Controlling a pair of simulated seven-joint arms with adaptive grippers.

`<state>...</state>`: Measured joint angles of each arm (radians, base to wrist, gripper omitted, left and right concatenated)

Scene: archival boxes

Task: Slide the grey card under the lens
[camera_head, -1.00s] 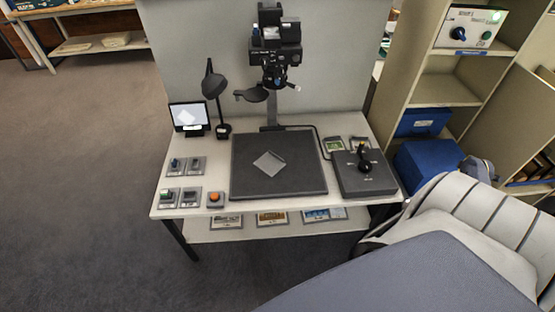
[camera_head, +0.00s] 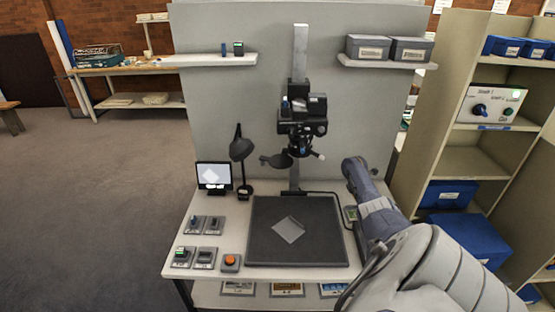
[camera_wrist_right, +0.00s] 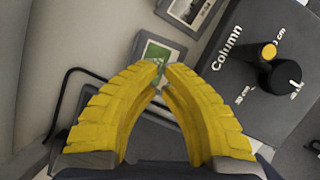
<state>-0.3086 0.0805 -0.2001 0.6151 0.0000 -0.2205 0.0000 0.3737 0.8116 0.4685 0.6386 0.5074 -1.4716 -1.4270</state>
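The grey card (camera_head: 289,229) lies tilted on the dark baseboard (camera_head: 325,247), a little left of its middle. The camera with its lens (camera_head: 300,143) hangs on the column above the back of the board. My right arm reaches in from the right in the head view and hides its own gripper there. My left gripper is in neither view.
The "Column" control box (camera_wrist_right: 262,70) with its black knob (camera_wrist_right: 280,76) is close right of my right gripper; my arm mostly hides it in the head view. A monitor (camera_head: 214,176), lamp (camera_head: 240,150), several switches and an orange button (camera_head: 230,260) stand left of the board.

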